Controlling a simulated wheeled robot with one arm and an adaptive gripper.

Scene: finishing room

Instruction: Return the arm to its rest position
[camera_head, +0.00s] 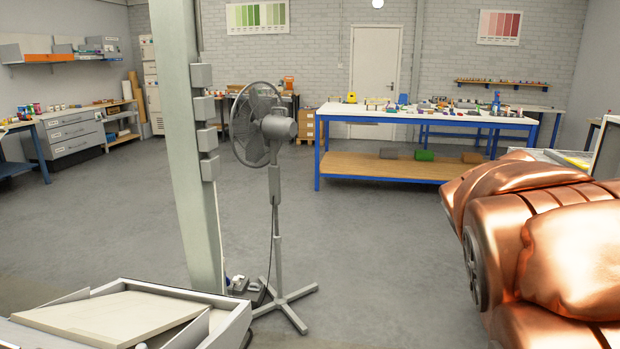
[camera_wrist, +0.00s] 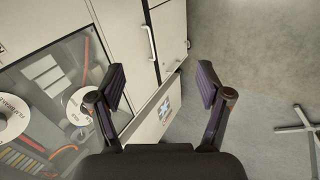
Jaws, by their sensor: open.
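My gripper (camera_wrist: 162,88) shows in the wrist view with its two dark fingers spread wide apart. It is open, and nothing is between the fingertips. Beyond the fingers is a white cabinet (camera_wrist: 135,35) with bar handles and a pale panel (camera_wrist: 155,110) with a blue logo. I cannot judge the exact gap to them. The gripper does not show in the head view, and I cannot tell the pose of the whole arm.
A fan (camera_head: 265,130) stands by a grey-green post (camera_head: 180,130). An open tray (camera_head: 235,325) holding a board is at lower left. A blue-framed workbench (camera_head: 440,117) stands behind. A large copper-coloured shape fills the right; I cannot tell what it is. The middle floor is clear.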

